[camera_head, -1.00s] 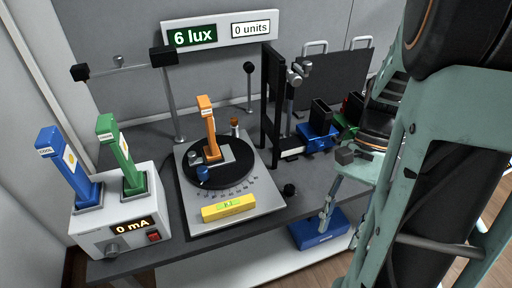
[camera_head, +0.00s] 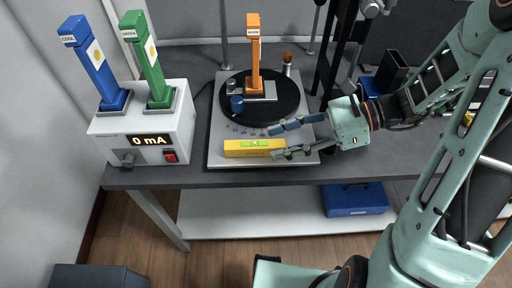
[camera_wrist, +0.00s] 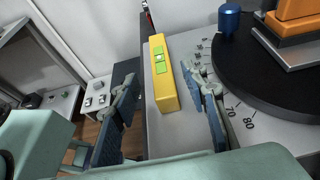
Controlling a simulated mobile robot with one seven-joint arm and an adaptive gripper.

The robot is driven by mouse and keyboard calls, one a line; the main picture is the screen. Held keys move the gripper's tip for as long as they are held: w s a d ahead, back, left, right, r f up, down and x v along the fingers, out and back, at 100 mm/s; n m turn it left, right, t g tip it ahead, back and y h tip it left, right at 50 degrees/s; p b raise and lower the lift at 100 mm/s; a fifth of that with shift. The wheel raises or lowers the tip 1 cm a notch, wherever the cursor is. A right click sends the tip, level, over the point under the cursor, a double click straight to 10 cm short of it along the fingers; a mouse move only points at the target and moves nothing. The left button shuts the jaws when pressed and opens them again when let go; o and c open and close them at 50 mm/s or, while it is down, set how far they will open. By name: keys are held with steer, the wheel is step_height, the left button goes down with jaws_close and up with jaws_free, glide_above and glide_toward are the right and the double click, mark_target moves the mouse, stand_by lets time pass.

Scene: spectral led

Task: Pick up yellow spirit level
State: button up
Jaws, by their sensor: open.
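The yellow spirit level (camera_head: 254,148) lies at the front edge of the grey turntable plate, its green vial facing up. My gripper (camera_head: 288,140) is open to its right, fingers pointing left, with the fingertips close to the level's right end. In the wrist view the spirit level (camera_wrist: 162,75) extends away between and beyond the two open fingers of my gripper (camera_wrist: 168,108). Its near end appears close to the gap between them. I cannot tell whether either finger touches it.
The black turntable (camera_head: 285,109) with an orange upright piece (camera_head: 253,55) and blue knob (camera_head: 237,104) stands just behind the level. A white power box (camera_head: 145,130) with blue and green modules is at left. A blue toolbox (camera_head: 355,199) sits on the lower shelf.

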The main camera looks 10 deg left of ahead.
mark_target(263, 143)
steer(key=b+x, duration=0.1)
steer(key=x, duration=0.5)
steer(key=shift+w+a, duration=0.1)
steer(key=shift+a, duration=0.25)
steer(key=shift+r, duration=0.1)
steer(key=shift+c, duration=0.3)
jaws_close()
